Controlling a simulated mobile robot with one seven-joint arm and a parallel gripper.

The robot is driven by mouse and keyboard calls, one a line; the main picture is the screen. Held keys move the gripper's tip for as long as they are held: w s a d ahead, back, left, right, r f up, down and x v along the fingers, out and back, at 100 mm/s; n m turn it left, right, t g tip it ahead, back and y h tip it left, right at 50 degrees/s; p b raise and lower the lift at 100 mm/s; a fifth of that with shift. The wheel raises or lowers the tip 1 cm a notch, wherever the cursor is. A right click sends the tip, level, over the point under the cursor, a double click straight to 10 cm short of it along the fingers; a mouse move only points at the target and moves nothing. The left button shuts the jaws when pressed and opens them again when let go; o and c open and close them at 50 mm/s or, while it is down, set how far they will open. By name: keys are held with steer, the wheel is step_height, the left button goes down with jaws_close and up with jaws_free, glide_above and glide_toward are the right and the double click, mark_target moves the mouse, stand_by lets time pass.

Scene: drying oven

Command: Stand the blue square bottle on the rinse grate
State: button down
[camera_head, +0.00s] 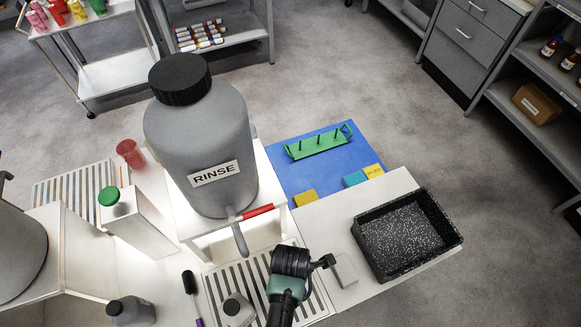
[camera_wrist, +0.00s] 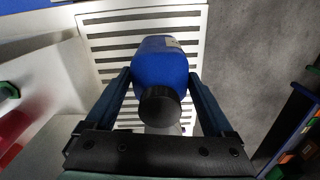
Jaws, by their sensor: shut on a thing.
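The blue square bottle (camera_wrist: 160,65) with a black cap is between the two fingers of my gripper (camera_wrist: 160,82) in the wrist view. My gripper is shut on it. The slatted rinse grate (camera_wrist: 102,42) shows beyond the bottle. In the head view my gripper (camera_head: 322,262) is over the right part of the rinse grate (camera_head: 215,283), below the large grey RINSE container (camera_head: 200,140). The arm hides the bottle there. I cannot tell whether the bottle's base touches the grate.
A grey bottle (camera_head: 236,309) and a black brush (camera_head: 189,282) lie close to the left. A black speckled tray (camera_head: 370,262) stands to the right. A blue mat (camera_head: 290,155) holds a green peg rack (camera_head: 318,144). The RINSE container's spout (camera_head: 238,236) hangs above the grate.

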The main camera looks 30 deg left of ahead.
steer(key=shift+f, duration=0.1)
jaws_free()
step_height(320, 180, up, 12)
steer(key=shift+r, duration=0.15)
stand_by(0.3)
